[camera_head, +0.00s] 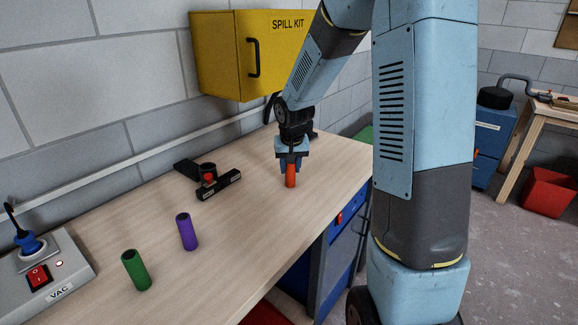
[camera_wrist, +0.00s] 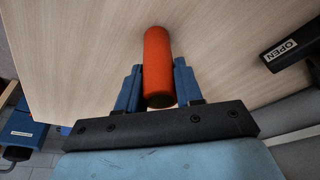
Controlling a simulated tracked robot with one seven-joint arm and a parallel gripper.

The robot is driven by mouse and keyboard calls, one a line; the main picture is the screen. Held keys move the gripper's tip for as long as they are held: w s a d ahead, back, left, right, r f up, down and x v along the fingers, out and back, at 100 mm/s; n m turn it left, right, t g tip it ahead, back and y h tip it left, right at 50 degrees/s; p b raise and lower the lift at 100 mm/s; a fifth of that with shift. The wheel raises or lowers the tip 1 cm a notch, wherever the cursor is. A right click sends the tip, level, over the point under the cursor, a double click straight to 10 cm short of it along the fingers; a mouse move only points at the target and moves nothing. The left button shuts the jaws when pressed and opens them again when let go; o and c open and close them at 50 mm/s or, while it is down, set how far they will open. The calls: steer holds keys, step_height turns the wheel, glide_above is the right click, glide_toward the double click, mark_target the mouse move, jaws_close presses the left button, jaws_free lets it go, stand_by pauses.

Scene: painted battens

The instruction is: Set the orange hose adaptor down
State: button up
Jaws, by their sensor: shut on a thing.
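The orange hose adaptor (camera_head: 291,177) is a short cylinder held upright between the fingers of my gripper (camera_head: 290,163), over the right part of the wooden workbench (camera_head: 245,215). In the wrist view the adaptor (camera_wrist: 157,62) lies between the two blue fingers, which are shut on it. Its lower end is at or just above the bench top; I cannot tell whether it touches.
A green cylinder (camera_head: 136,270) and a purple cylinder (camera_head: 187,232) stand on the bench at the left. A black tool (camera_head: 218,184) lies behind, left of my gripper. A VAC switch box (camera_head: 45,275) is far left. A yellow spill kit cabinet (camera_head: 222,60) hangs on the wall. Bench around the adaptor is clear.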

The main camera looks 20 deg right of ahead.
steer(key=o, duration=1.1)
steer(key=v, duration=1.1)
steer(key=s+r, duration=0.3)
steer(key=s, duration=0.6)
steer(key=s+r+n+t, duration=0.1)
steer(key=s+r, duration=0.2)
steer(key=s, duration=0.6)
steer(key=s+r+t, duration=0.1)
steer(key=s+r, duration=0.2)
steer(key=s, duration=0.6)
steer(key=shift+d+r+n, duration=0.3)
steer(key=shift+d+n, duration=0.05)
steer(key=shift+n, duration=0.05)
